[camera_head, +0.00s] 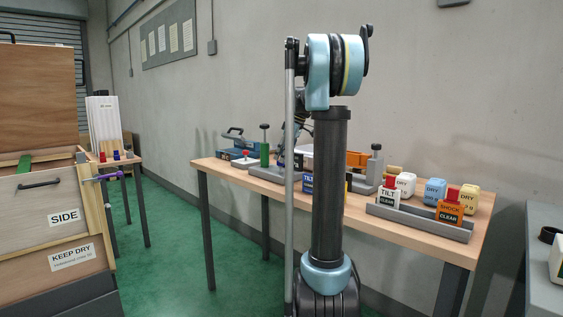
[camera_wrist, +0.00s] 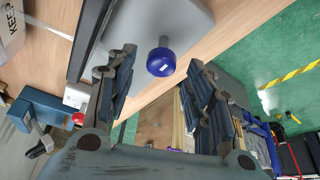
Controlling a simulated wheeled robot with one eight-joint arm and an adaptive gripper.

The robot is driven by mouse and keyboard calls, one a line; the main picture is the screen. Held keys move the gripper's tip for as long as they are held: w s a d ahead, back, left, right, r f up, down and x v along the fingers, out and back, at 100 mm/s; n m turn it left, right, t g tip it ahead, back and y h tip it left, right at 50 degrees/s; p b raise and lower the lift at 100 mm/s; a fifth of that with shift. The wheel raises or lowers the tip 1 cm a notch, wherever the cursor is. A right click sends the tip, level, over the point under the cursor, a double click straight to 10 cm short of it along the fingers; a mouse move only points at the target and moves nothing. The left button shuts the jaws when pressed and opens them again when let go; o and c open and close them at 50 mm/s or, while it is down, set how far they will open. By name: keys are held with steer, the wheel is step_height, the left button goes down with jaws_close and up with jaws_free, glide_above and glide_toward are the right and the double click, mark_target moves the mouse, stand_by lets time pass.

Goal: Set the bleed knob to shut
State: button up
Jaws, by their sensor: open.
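A round blue knob (camera_wrist: 162,61) shows in the wrist view, on the edge of a grey body (camera_wrist: 185,18). I take it for the bleed knob, but I see no label that names it, and its setting cannot be read. My gripper (camera_wrist: 160,68) is open, with its fingers on either side of the knob in the picture. The knob appears beyond the fingertips; whether they touch it cannot be told. In the head view, my own arm hides my gripper and part of the bench.
The wooden bench (camera_head: 433,233) holds a grey rack (camera_head: 419,222) with tagged blocks at right and a blue tool (camera_head: 236,139) at left. A wooden crate (camera_head: 40,202) stands at far left. A red knob (camera_wrist: 78,118) shows at left in the wrist view.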

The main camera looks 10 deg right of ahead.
steer(key=shift+x, duration=1.1)
steer(key=c, duration=1)
steer(key=shift+c, duration=0.2)
